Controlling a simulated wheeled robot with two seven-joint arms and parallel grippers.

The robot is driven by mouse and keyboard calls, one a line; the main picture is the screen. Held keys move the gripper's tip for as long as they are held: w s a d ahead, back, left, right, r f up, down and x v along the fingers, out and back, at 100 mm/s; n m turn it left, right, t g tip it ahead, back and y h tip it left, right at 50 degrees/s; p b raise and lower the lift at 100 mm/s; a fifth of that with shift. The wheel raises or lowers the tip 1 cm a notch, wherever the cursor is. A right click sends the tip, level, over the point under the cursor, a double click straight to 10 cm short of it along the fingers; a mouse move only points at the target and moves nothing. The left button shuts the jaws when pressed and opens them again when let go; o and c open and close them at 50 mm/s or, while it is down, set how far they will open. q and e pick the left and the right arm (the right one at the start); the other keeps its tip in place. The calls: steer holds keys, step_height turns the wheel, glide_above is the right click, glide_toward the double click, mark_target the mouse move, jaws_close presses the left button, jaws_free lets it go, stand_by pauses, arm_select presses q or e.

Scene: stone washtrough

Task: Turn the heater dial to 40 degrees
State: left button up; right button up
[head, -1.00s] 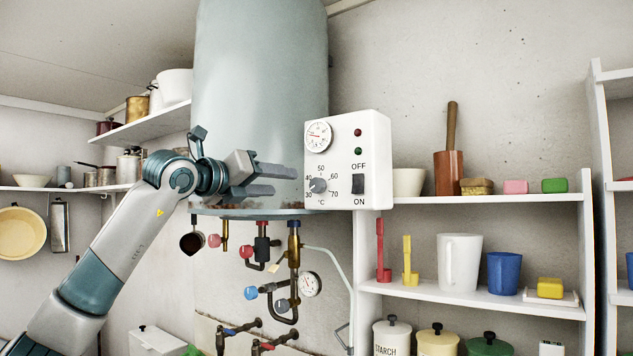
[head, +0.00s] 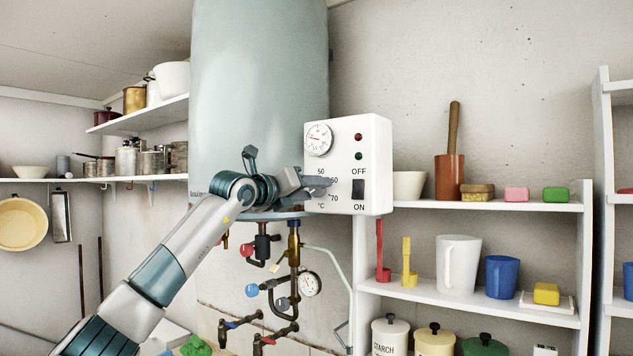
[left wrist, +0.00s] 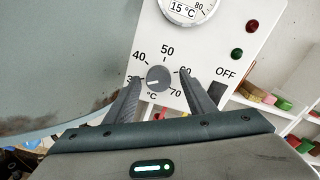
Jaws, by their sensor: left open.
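The heater's white control box (head: 377,150) hangs at the front right of the large pale tank. Its grey dial (left wrist: 158,78) shows in the left wrist view, inside an arc of numbers with 40, 50, 60 and 70 readable. The dial's light pointer mark points left and slightly down, below the 40, toward a number partly hidden by a finger. My left gripper (head: 320,187) is open, its fingers in front of the box's left part, hiding the dial in the head view. In the left wrist view the left gripper (left wrist: 160,77) has one finger on each side of the dial; contact cannot be told.
A round gauge (head: 319,138) sits above the dial, with a 15 °C readout. A black ON/OFF switch (head: 358,189) is just right of the fingers. Pipes and valves (head: 293,255) hang below the tank. A shelf (head: 490,207) with several items stands to the right.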

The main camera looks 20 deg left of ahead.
arm_select(q)
steer(key=shift+w+d, duration=0.15)
steer(key=shift+w, duration=0.25)
steer(key=c, duration=1.1)
